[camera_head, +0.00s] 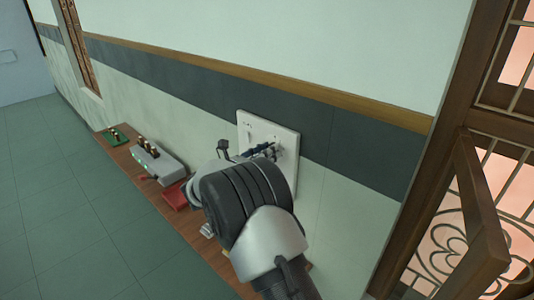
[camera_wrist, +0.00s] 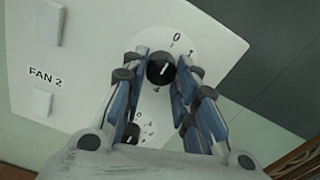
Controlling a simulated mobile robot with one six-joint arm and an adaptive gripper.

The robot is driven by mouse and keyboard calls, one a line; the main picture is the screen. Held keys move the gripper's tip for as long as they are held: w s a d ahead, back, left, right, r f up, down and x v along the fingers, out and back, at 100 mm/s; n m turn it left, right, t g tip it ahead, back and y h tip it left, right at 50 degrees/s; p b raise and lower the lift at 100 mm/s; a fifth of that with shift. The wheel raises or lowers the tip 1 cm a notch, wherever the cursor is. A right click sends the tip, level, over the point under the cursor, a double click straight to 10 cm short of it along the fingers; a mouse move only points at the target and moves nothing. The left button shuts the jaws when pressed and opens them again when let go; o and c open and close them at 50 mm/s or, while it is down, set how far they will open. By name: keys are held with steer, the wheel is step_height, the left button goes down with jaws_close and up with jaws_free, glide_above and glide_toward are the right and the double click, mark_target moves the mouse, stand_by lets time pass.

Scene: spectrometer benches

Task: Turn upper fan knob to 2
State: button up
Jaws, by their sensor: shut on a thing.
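The upper fan knob (camera_wrist: 161,69) is a round black knob with a white line, in the upper middle of the wrist view. A dial with the marks 0, 1 and 4 legible surrounds it; the line slants up and right, roughly towards 0. My gripper (camera_wrist: 162,66) is shut on this knob, one finger on each side. In the head view my gripper (camera_head: 262,153) is at the white panel (camera_head: 285,133) on the wall, and my arm hides much of the panel. A second black knob (camera_wrist: 130,133) sits lower in the wrist view, partly hidden by my left finger.
The panel also has a "FAN 2" label (camera_wrist: 45,77) and two white switches (camera_wrist: 42,103) on the left. Below it runs a low wooden bench (camera_head: 125,157) with a grey device (camera_head: 158,162) and a red object (camera_head: 175,195). A wooden door frame (camera_head: 425,220) stands right; the floor at left is clear.

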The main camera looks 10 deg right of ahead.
steer(key=shift+f+m+b, duration=0.1)
steer(key=shift+m+b, duration=0.3)
steer(key=shift+b, duration=0.15)
steer(key=shift+c, duration=0.2)
steer(key=m+b, duration=0.7)
steer(key=b, duration=0.1)
steer(key=m+b, duration=0.7)
steer(key=b, duration=0.1)
steer(key=shift+w+a+m, duration=0.15)
steer(key=shift+w+m, duration=0.05)
steer(key=shift+m, duration=0.2)
steer(key=shift+r+b, duration=0.2)
steer(key=shift+b, duration=0.2)
steer(key=o, duration=1)
steer(key=shift+o, duration=0.2)
